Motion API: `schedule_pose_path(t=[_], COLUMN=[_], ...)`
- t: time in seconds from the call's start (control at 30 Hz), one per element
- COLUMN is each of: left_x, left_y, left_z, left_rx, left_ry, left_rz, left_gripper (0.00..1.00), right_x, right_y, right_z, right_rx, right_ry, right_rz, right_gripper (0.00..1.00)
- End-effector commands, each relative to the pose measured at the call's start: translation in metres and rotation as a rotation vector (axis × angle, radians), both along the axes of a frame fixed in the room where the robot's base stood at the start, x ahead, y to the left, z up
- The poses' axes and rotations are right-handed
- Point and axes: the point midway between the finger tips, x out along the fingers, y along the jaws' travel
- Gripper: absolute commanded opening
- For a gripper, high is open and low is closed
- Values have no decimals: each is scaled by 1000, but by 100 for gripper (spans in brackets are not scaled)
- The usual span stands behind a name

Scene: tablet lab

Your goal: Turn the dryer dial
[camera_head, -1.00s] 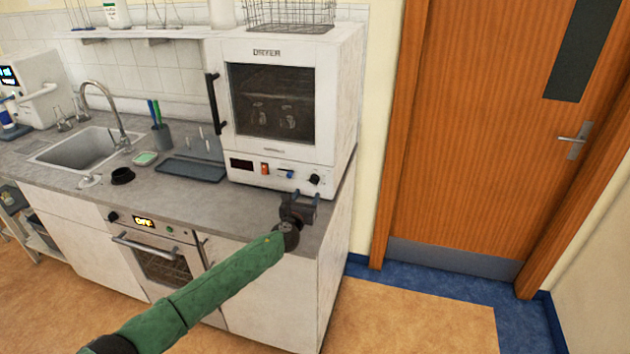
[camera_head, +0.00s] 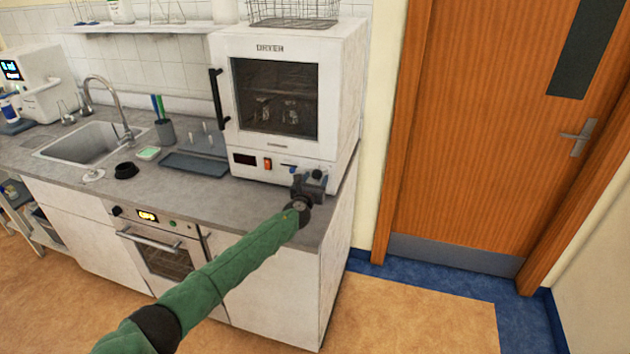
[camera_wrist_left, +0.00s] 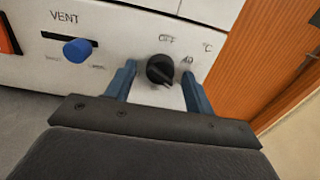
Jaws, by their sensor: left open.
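The dryer (camera_head: 345,85) is a white box with a dark glass window, standing at the right end of the counter. Its dial (camera_wrist_left: 160,69) is a round black knob on the lower front panel, with "OFF" and a temperature mark printed near it. My left gripper (camera_wrist_left: 158,82) is open, with one blue finger on each side of the dial in the wrist view. I cannot tell whether the fingers touch it. My right gripper is not in view.
A blue vent slider (camera_wrist_left: 78,50) and an orange switch (camera_head: 268,163) are left of the dial. A dark tray (camera_head: 195,165) lies on the counter (camera_head: 230,197) left of the dryer. A wooden door (camera_head: 480,130) is at the right.

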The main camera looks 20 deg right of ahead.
Motion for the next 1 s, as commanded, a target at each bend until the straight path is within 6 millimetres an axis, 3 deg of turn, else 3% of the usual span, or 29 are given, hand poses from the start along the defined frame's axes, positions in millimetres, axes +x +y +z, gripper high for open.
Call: schedule_pose_path(t=[0.07, 0.27, 0.7, 1.0], left_x=[0, 0, -1, -1], left_y=[0, 0, 0, 0], left_z=[0, 0, -3, -4], left_rx=[0, 0, -71, -265], left_ry=[0, 0, 48, 179], left_rz=[0, 0, 0, 1], left_gripper=[49, 10, 9, 9], right_x=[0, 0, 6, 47], right_y=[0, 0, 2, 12], right_z=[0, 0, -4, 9], right_rx=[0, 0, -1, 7], right_ry=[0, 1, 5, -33], right_rz=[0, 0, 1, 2], right_gripper=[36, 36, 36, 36])
